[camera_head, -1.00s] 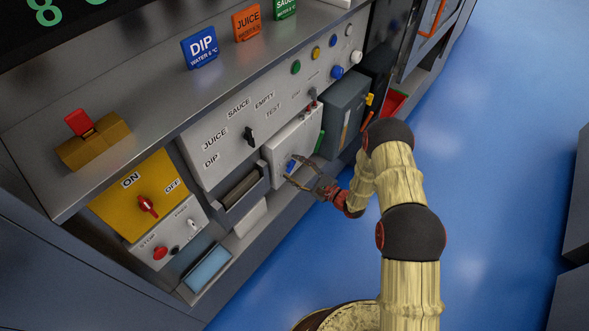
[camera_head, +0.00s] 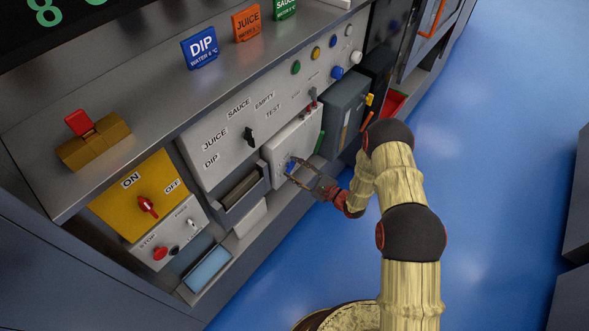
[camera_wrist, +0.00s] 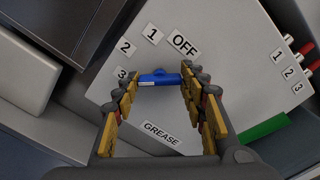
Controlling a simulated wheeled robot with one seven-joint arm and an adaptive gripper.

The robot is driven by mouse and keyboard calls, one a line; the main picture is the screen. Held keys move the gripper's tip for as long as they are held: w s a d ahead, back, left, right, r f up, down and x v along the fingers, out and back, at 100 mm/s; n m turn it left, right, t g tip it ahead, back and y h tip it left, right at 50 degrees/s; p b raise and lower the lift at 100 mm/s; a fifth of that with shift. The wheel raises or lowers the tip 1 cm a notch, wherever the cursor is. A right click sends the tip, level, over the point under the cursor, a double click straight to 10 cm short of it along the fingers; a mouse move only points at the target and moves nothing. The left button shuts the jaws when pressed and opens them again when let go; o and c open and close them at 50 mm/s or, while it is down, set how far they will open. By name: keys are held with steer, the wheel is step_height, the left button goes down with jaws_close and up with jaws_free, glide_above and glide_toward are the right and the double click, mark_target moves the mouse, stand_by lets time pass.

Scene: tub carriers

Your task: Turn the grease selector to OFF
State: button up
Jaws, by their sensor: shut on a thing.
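The grease selector is a blue bar-shaped knob (camera_wrist: 158,79) on a pale panel (camera_wrist: 225,85) in the wrist view. It lies roughly crosswise in that picture, between the labels 3, 2, 1 and OFF (camera_wrist: 185,45) above and GREASE (camera_wrist: 161,134) below. I cannot tell surely which label it points to. My gripper (camera_wrist: 161,82) is shut on the knob, with one yellow-padded finger at each end of the bar.
Red-tipped connectors (camera_wrist: 306,56) numbered 1 to 3 stand right of the selector in the wrist view, above a green bar (camera_wrist: 264,130). A grey box (camera_head: 345,110) stands right of the panel. A drawer-like slot (camera_head: 241,190) is at its left. Blue floor is clear right of my arm.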

steer(key=m+p, duration=0.3)
steer(key=m, duration=2.3)
steer(key=shift+m, duration=0.3)
stand_by(0.4)
steer(key=o, duration=1.2)
steer(key=v, duration=1.2)
